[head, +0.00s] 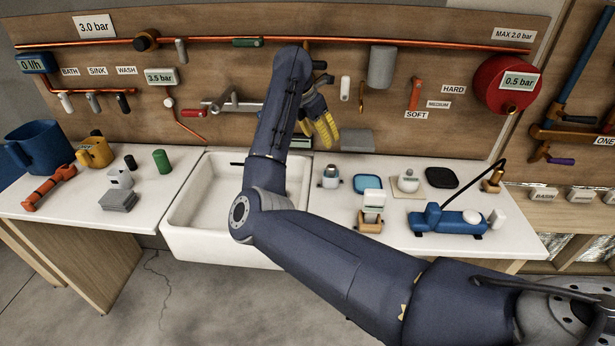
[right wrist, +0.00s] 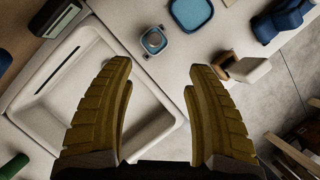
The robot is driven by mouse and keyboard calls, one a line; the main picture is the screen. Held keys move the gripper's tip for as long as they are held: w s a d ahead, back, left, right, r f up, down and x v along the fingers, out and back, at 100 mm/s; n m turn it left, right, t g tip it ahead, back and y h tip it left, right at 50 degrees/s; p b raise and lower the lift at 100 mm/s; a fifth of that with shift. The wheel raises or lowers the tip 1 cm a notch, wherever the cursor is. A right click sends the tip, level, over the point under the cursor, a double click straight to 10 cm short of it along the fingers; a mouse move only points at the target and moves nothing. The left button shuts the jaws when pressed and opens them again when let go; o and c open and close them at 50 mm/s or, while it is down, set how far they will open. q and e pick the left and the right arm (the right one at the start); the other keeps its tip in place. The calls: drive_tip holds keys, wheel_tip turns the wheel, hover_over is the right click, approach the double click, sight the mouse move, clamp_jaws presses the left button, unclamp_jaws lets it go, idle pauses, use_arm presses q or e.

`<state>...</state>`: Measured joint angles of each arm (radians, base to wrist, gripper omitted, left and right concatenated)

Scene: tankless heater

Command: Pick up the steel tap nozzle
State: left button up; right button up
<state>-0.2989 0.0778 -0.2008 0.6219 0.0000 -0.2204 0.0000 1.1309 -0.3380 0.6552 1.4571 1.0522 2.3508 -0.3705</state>
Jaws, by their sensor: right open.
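A small steel-coloured round piece (head: 330,177), which looks like the steel tap nozzle, stands upright on the white counter just right of the sink (head: 178,222). In the right wrist view the same piece (right wrist: 153,41) lies beyond the fingertips, roughly between them and slightly left of centre. My right gripper (head: 328,138) has yellow fingers and hangs above the back of the counter. It also shows in the right wrist view (right wrist: 160,72), its fingers wide apart with nothing between them. It is apart from the steel piece. My left gripper is not in view.
Right of the steel piece are a blue square dish (head: 367,184), a white block on a wooden base (head: 372,205) and a blue pump-like unit (head: 450,220). A blue jug (head: 38,145) is at far left.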

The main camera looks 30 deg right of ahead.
drive_tip(key=f, duration=0.1)
approach(331, 166)
drive_tip(key=shift+y, duration=0.3)
drive_tip(key=x, duration=0.5)
drive_tip(key=shift+s+f, duration=0.15)
drive_tip(key=shift+s, duration=0.05)
drive_tip(key=x, duration=0.3)
drive_tip(key=shift+w+d, duration=0.15)
drive_tip(key=shift+d, duration=0.25)
drive_tip(key=shift+x, duration=0.95)
drive_tip(key=shift+a, duration=0.1)
drive_tip(key=shift+c, duration=0.4)
clamp_jaws()
